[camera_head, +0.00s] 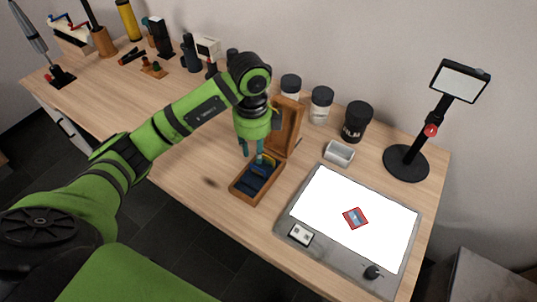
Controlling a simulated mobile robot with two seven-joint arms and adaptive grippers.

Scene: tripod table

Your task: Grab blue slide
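An open wooden slide box (256,195) stands near the middle of the table, its lid (288,124) raised at the back. Its dark inside holds small blue pieces (252,184) that look like slides, and a bit of yellow at the far end. My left gripper (252,157) points down over the box, its teal fingers apart. One finger reaches the box's far end; I cannot tell whether it touches a slide. A red-edged slide with a blue middle (355,218) lies on the lit white panel (318,202). My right gripper is not in view.
The panel's knob (372,272) and a white square piece (301,234) are at its front. A small grey tray (339,154), dark-lidded jars (321,103) and a black lamp stand (406,163) are behind. Tools crowd the back left. The table's front left is clear.

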